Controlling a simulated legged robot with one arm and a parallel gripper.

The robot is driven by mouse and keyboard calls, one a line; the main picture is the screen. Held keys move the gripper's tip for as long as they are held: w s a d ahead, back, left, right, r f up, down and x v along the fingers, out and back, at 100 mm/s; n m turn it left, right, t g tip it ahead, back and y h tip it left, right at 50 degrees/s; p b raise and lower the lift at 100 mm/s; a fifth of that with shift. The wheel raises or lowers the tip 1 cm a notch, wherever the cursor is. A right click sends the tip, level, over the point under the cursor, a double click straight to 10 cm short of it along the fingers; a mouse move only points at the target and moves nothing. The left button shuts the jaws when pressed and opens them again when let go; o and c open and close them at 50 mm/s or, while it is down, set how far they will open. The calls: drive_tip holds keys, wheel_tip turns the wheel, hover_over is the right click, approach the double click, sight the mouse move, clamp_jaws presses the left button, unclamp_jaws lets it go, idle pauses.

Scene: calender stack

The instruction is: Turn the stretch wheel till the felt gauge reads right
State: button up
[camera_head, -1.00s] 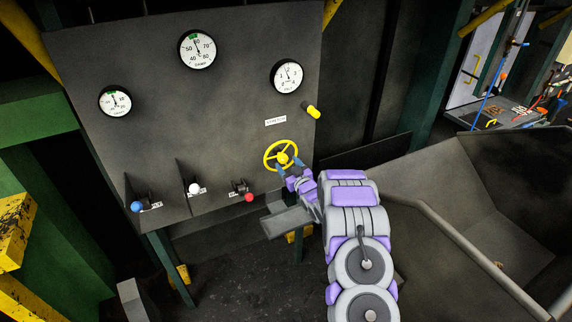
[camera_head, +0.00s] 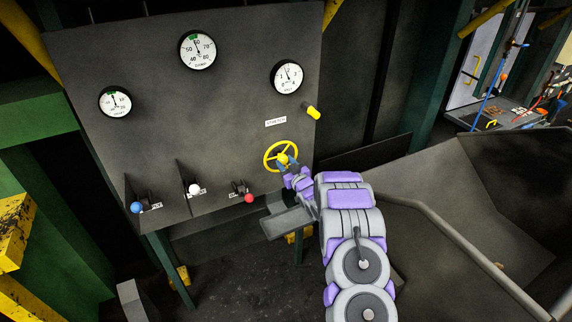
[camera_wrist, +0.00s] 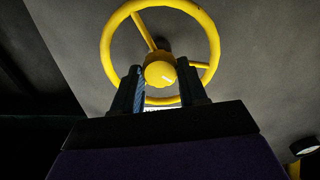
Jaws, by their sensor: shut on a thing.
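The yellow stretch wheel (camera_head: 267,157) is on the lower right of the dark panel, below the "STRETCH" label (camera_head: 275,122). In the wrist view its rim (camera_wrist: 104,45), spokes and hub (camera_wrist: 160,71) show. My gripper (camera_head: 286,163) is at the wheel's hub from below. In the wrist view my gripper (camera_wrist: 160,78) has one dark finger on each side of the hub and is shut on the wheel. The right-hand gauge (camera_head: 287,77) appears to be the felt gauge. Its black needle points nearly straight up; its exact reading is too small to tell.
Two more gauges, one top centre (camera_head: 197,50) and one left (camera_head: 115,102), show green marks. Blue (camera_head: 136,208), white (camera_head: 194,189) and red (camera_head: 249,198) knobs line the lower panel. A yellow handle (camera_head: 314,113) sticks out above the wheel. A large grey bin (camera_head: 480,180) stands right.

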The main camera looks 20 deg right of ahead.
clamp_jaws()
drive_tip(key=shift+n, duration=0.3)
